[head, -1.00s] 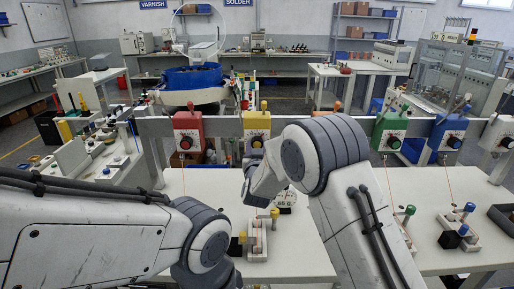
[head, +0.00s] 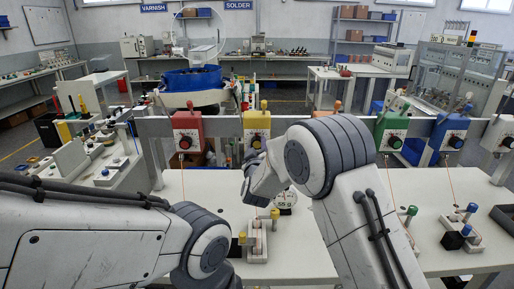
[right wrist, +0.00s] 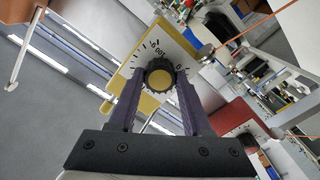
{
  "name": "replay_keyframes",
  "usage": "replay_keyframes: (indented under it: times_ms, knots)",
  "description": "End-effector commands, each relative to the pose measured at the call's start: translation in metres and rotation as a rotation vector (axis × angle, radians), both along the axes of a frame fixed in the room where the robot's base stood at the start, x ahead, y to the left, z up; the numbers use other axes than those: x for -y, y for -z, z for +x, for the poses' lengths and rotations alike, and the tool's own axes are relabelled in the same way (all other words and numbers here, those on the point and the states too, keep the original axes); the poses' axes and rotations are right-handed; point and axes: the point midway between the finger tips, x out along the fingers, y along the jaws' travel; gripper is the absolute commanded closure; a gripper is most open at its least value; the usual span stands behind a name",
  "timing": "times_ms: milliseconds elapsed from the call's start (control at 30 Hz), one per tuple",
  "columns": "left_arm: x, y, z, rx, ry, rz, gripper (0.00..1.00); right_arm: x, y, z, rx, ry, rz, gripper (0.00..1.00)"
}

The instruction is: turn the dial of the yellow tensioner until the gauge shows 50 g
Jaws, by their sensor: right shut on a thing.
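The yellow tensioner (head: 257,122) hangs on the grey rail in the head view. My left gripper is out of view.
A red tensioner (head: 188,130) hangs to the left on the rail, and green (head: 391,130) and blue (head: 450,133) ones to the right. A small fixture with a yellow knob (head: 257,240) stands below the yellow tensioner. The white table (head: 210,187) is clear at the left.

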Motion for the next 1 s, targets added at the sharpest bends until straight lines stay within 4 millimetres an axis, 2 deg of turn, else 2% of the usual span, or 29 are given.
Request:
replay_keyframes:
  times_ms: [633, 667, 700, 733, 1000]
  knots:
    - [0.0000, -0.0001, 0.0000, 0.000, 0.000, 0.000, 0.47, -0.0018, -0.0003, -0.0004, 0.001, -0.004, -0.062, 1.00]
    - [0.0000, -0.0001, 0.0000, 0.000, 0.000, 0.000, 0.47, -0.0018, -0.0003, -0.0004, 0.001, -0.004, -0.062, 0.47]
    - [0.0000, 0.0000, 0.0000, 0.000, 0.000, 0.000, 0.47, -0.0018, -0.0003, -0.0004, 0.001, -0.004, -0.061, 0.32]
    - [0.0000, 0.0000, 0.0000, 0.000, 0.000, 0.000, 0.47, -0.0017, -0.0003, -0.0004, 0.000, -0.004, -0.061, 0.21]
    - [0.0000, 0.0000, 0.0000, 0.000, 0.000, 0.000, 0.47, -0.0008, -0.0001, -0.0002, 0.000, -0.001, -0.060, 0.21]
